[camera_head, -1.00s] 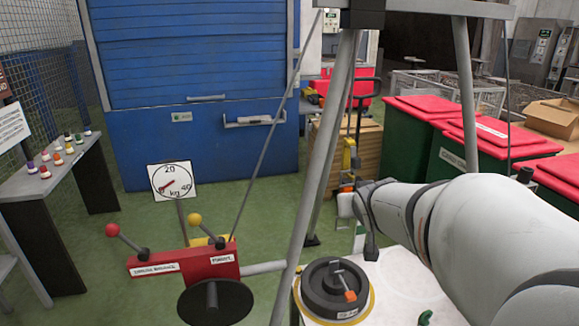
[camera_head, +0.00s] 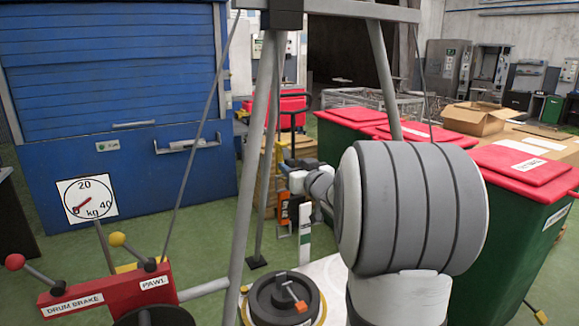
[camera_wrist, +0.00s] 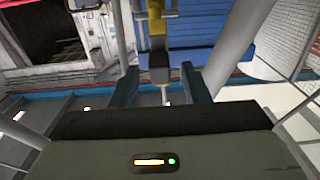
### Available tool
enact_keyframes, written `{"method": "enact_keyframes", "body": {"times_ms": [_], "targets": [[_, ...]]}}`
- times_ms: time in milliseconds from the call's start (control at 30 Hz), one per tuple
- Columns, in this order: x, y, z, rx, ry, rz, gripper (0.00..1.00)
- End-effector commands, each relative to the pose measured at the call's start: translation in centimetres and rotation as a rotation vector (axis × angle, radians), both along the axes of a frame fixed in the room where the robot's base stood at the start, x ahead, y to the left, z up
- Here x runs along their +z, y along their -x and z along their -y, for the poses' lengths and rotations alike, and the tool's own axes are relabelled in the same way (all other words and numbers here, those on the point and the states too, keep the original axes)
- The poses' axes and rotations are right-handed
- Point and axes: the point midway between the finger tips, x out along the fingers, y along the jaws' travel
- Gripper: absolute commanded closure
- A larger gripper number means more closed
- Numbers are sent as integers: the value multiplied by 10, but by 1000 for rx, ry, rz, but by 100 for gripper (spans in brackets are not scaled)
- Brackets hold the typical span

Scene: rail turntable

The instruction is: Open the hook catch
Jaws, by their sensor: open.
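In the wrist view my gripper (camera_wrist: 161,88) is open, with one dark blue finger on each side. A yellow piece (camera_wrist: 157,28) with a dark lower part (camera_wrist: 159,62) shows between and beyond the fingers; it looks like the hook. A small pale tip shows below the dark part. I cannot make out the catch itself or whether a finger touches it. In the head view my wrist reaches left past the tripod's middle, beside a yellow piece (camera_head: 282,146). My fingers are too small to make out there.
A grey tripod leg (camera_head: 255,160) stands left of my arm. A black round weight (camera_head: 284,300) with an orange-tipped handle sits below on a white surface. A red lever box (camera_head: 110,292) reads DRUM BRAKE and PAWL. Green bins (camera_head: 520,200) with red lids stand right.

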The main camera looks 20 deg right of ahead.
Motion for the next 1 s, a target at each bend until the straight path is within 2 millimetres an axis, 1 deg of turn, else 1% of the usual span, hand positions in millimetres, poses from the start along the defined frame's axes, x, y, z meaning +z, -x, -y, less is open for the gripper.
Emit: {"method": "enact_keyframes", "body": {"times_ms": [33, 100, 200, 467, 567, 1000], "targets": [[0, -7, -1, 1, 0, -1, 58], [-1, -14, -1, 1, 0, -1, 58], [0, -19, -1, 0, 0, 1, 58], [0, -21, 0, -2, 0, 0, 58], [0, -21, 0, -2, 0, 0, 65], [0, -21, 0, -3, 0, -1, 100]]}}
